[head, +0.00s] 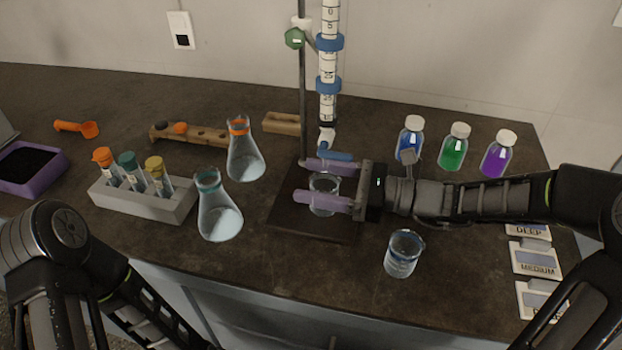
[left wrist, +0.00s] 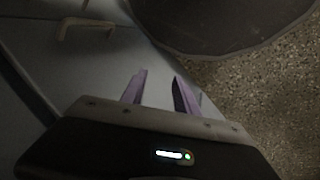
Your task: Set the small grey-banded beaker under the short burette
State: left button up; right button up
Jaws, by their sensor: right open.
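A small clear beaker (head: 324,183) stands on the dark base plate (head: 284,213) of the burette stand; its band colour is hard to make out. My right gripper (head: 326,182) comes in from the right, open, with one lilac finger behind the beaker and one in front. Whether either finger touches it I cannot tell. The burette (head: 328,65), with blue rings, hangs upright above, its tip a little behind the beaker. My left gripper (left wrist: 161,83) is open and empty in the left wrist view, low by the cabinet front; the head view does not show it.
Another beaker with a bluish band (head: 402,256) stands front right. Two flasks (head: 219,212) (head: 245,155) and a test-tube rack (head: 142,203) stand left. Blue, green (head: 454,152) and purple bottles stand back right, label cards (head: 535,260) at the right edge.

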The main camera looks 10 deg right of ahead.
jog(key=p+v, duration=0.1)
jog(key=v, duration=0.8)
jog(key=shift+s+d+r, duration=0.1)
jog(key=shift+d+r, duration=0.05)
jog(key=shift+d, duration=0.25)
jog(key=shift+s+d, duration=0.3)
jog(key=shift+d, duration=0.3)
jog(key=shift+p, duration=0.3)
